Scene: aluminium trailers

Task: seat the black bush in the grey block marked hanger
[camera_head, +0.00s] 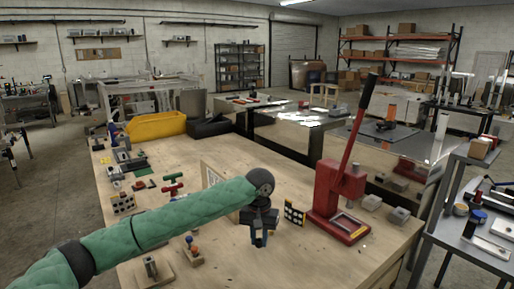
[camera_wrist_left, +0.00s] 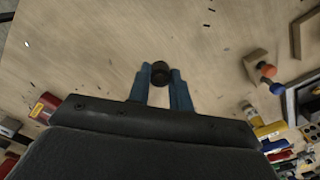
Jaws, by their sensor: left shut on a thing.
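My left gripper (camera_head: 259,241) hangs over the wooden bench, left of the red press. In the left wrist view its blue fingers are shut on a dark round piece, the black bush (camera_wrist_left: 160,72), held at the fingertips. The bush cannot be made out in the head view. Two small grey blocks (camera_head: 371,202) (camera_head: 399,217) sit on the bench right of the press. No hanger marking is readable, so I cannot tell which block is the hanger. My right gripper is not in view.
The red press (camera_head: 338,188) with its long raised lever stands on the right of the bench. A small dotted panel (camera_head: 294,213) stands between it and my gripper. A wooden block with coloured balls (camera_head: 192,254) is at the front left. A yellow bin (camera_head: 157,126) is at the back.

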